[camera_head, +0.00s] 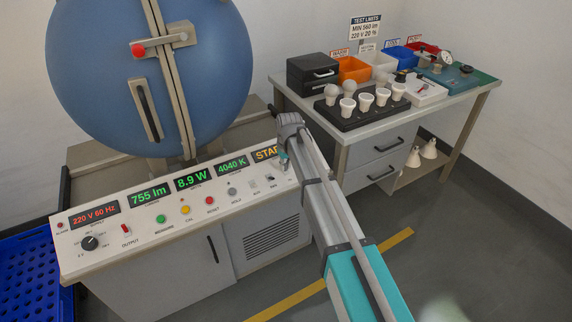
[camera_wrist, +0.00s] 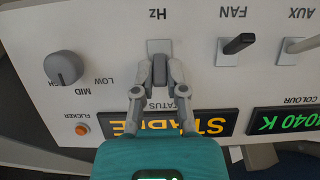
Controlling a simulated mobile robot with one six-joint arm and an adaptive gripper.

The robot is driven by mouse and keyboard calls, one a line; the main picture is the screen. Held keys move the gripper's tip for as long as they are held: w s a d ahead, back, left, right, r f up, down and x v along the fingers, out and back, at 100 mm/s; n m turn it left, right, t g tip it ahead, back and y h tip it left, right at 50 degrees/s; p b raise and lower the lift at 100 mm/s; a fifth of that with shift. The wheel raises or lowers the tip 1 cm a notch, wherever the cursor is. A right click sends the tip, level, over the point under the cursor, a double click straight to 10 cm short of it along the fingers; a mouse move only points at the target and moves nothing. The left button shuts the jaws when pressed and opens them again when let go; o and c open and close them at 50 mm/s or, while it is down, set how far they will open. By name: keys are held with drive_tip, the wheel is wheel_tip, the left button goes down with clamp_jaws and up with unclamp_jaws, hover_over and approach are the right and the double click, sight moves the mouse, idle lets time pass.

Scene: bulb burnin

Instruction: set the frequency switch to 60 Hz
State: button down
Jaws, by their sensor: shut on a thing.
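The frequency switch (camera_wrist: 160,47), labelled Hz, shows upside down in the wrist view on the white sloped panel. My gripper (camera_wrist: 160,72) has its two fingers on either side of the switch's grey lever, shut on it. In the head view my gripper (camera_head: 284,158) is at the right end of the panel and hides the switch. The supply display (camera_head: 94,214) reads 220 V 60 Hz in red.
The fan switch (camera_wrist: 238,44) and aux switch (camera_wrist: 301,46) sit beside the Hz switch. A grey flicker knob (camera_wrist: 64,67) is on its other side. A blue sphere (camera_head: 100,80) stands behind the panel.

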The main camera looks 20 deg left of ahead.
sight(286, 171)
idle(0.4)
drive_tip(key=c, duration=0.7)
unclamp_jaws()
drive_tip(key=shift+s+d+f+y, duration=0.1)
drive_tip(key=shift+y, duration=0.2)
drive_tip(key=shift+s+d+f+t+y+b, duration=0.1)
drive_tip(key=shift+s+d+t+y+b, duration=0.1)
drive_tip(key=shift+t+y+b, duration=0.35)
drive_tip(key=shift+s+d+f+t+y+b, duration=0.1)
drive_tip(key=shift+s+d+t+y+b, duration=0.05)
drive_tip(key=shift+t+y+b, duration=0.4)
drive_tip(key=shift+s+d+f+t+y+b, duration=0.1)
drive_tip(key=shift+d+t+y+b, duration=0.05)
drive_tip(key=shift+t+y+b, duration=0.4)
drive_tip(key=b, duration=0.1)
drive_tip(key=t+y+b, duration=0.2)
drive_tip(key=b, duration=0.1)
drive_tip(key=shift+s+d+f+y, duration=0.2)
drive_tip(key=shift+d+f+y, duration=0.05)
drive_tip(key=t+y+b, duration=0.1)
drive_tip(key=b, duration=0.1)
drive_tip(key=t+y+b, duration=0.1)
drive_tip(key=b, duration=0.1)
drive_tip(key=shift+s+d+f, duration=0.15)
drive_tip(key=shift+d+f, duration=0.05)
drive_tip(key=shift+t+y+b, duration=0.25)
drive_tip(key=shift+y+b, duration=0.15)
drive_tip(key=shift+b, duration=0.35)
